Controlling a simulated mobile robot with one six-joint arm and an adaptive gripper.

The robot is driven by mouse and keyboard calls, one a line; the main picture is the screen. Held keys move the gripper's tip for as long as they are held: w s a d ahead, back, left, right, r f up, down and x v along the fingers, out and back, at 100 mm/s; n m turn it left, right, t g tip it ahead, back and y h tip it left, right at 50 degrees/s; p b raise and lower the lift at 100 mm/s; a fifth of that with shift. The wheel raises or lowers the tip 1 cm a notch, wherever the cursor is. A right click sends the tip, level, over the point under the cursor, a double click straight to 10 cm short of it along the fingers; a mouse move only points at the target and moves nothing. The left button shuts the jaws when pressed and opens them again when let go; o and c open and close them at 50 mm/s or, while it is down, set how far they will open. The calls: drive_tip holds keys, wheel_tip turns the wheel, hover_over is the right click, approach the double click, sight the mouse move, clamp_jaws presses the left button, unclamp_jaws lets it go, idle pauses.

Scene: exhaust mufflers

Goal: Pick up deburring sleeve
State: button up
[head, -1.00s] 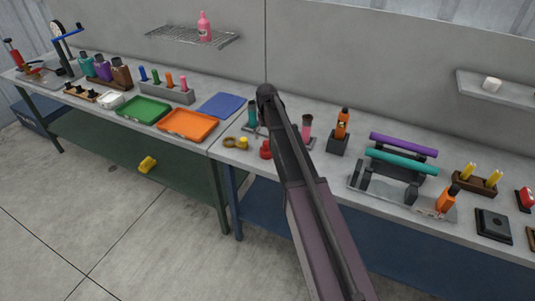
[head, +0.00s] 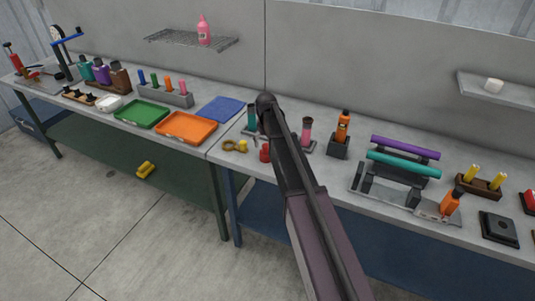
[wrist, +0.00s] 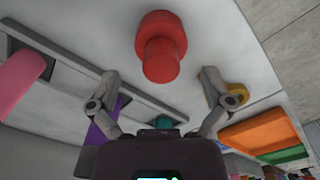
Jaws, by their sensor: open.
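A red stepped piece with a wide round flange and a narrower round end, which I take as the deburring sleeve, stands on the bench in the wrist view (wrist: 160,50). In the head view the red piece (head: 265,153) shows beside my arm, partly covered. My gripper (wrist: 159,76) is open and empty. Its two fingers are apart on the left and right of the red piece in the wrist view, with clear gaps and no visible contact. In the head view my arm hides most of the gripper.
A teal bottle (head: 251,118) and a pink-topped item (head: 306,130) stand close by. An orange tray (head: 187,139) and a blue mat (head: 219,109) lie farther left.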

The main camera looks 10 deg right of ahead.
sight(266, 152)
drive_tip(key=shift+s+f+b, duration=0.2)
drive_tip(key=shift+f+b, duration=2)
drive_tip(key=shift+f, duration=0.2)
drive_tip(key=c, duration=0.8)
